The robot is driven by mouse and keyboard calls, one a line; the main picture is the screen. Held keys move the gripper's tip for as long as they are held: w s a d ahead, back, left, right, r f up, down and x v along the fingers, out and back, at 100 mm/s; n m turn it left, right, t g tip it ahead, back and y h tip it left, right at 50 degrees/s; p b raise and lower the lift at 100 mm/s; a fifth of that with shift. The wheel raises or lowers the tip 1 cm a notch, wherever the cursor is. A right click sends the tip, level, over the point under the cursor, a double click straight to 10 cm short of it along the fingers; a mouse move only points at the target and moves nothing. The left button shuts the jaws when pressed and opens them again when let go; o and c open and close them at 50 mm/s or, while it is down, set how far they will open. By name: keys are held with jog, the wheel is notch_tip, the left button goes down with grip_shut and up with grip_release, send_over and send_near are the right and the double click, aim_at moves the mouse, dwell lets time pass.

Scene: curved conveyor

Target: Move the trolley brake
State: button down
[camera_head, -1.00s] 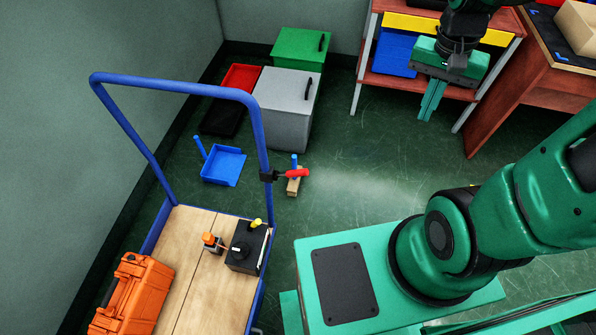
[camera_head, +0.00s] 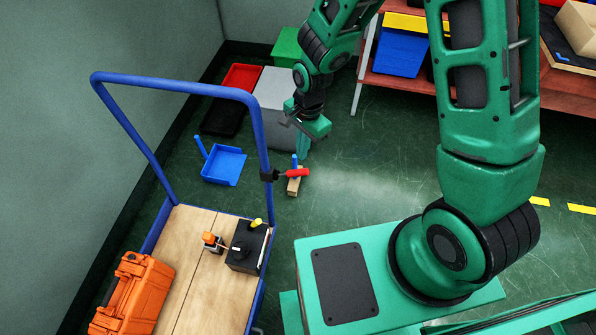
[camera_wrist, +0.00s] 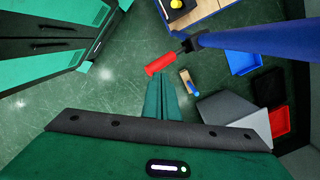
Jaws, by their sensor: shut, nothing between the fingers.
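The trolley brake is a red-handled lever (camera_head: 293,173) on a black mount on the right post of the trolley's blue handle frame (camera_head: 262,135). It sticks out to the right, roughly level. In the wrist view the red lever (camera_wrist: 160,64) lies just beyond my fingertips. My gripper (camera_head: 303,153) is shut and empty, pointing down above and slightly behind the lever in the head view, apart from it as far as I can tell. In the wrist view my gripper's green fingers (camera_wrist: 162,82) are together.
A wooden block with a blue peg (camera_head: 294,184) stands on the floor below the lever. A blue dustpan (camera_head: 224,166), red bin (camera_head: 240,77) and grey box (camera_head: 274,97) are behind. The trolley bed (camera_head: 185,262) carries an orange case (camera_head: 134,295) and black box (camera_head: 246,247).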

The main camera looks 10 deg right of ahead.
aim_at(300, 172)
jog(key=shift+f, duration=0.1)
jog(key=shift+s+a+f, duration=0.1)
jog(key=shift+a+f, duration=0.05)
jog(key=shift+f, duration=1.5)
jog(key=shift+s+a+f, duration=0.1)
jog(key=shift+a+f, duration=0.05)
jog(key=shift+f, duration=1.55)
jog(key=shift+f, duration=2.2)
jog(key=d, duration=0.1)
jog(key=w+d+r, duration=0.1)
jog(key=shift+w+d, duration=0.3)
jog(key=shift+r, duration=0.1)
